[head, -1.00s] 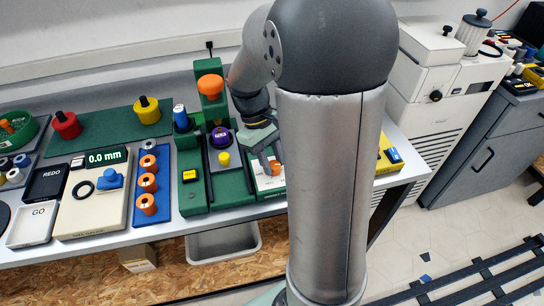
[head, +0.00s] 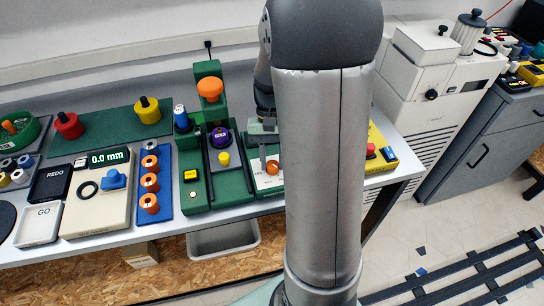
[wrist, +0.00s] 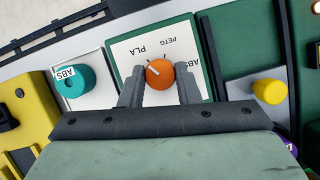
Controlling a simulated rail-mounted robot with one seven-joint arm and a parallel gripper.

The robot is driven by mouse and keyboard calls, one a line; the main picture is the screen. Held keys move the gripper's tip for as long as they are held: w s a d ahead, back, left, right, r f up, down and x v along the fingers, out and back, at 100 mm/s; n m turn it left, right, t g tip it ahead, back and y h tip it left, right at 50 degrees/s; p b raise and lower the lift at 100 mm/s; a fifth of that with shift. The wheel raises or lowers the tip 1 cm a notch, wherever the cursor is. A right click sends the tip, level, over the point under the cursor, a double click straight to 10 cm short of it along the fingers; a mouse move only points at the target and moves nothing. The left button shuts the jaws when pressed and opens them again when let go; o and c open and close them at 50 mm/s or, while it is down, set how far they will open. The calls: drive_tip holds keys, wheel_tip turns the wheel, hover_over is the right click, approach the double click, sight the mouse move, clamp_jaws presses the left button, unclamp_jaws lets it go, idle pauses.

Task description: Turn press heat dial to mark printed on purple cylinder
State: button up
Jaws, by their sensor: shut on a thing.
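The orange heat dial (wrist: 160,73) sits on a white panel (wrist: 125,48) marked PLA, PETG and ABS, seen upside down in the wrist view. Its white pointer line points up-left in that view, toward the PLA side. My gripper (wrist: 159,76) is shut on the dial, one grey finger on each side. The dial (head: 272,167) also shows in the head view, below my gripper. The purple cylinder (head: 220,137) stands upright in the green press, left of the dial; its white label is too small to read. Only its edge (wrist: 289,142) shows in the wrist view.
A yellow knob (wrist: 269,91) sits right of the dial panel in the wrist view. A teal cylinder (wrist: 75,82) labelled ABS stands to its left. The press's orange knob (head: 210,87) rises behind the purple cylinder. My arm hides part of the bench right of the dial.

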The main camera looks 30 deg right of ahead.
drive_tip(key=shift+m, duration=0.3)
drive_tip(key=o, duration=1)
drive_tip(key=shift+c, duration=0.2)
drive_tip(key=v, duration=1.7)
drive_tip(key=shift+d+r, duration=0.15)
drive_tip(key=shift+r, duration=0.1)
drive_tip(key=s+a+f+n+t+h, duration=0.1)
drive_tip(key=s+a+f+n+t, duration=0.1)
drive_tip(key=s+a+f, duration=0.3)
drive_tip(key=s+a+f+n+t+h, duration=0.1)
drive_tip(key=s+a+f+n, duration=0.3)
drive_tip(key=s+a, duration=0.6)
drive_tip(key=shift+s+f+n+t, duration=0.3)
drive_tip(key=shift+s+f+t, duration=0.15)
drive_tip(key=shift+f+t, duration=0.4)
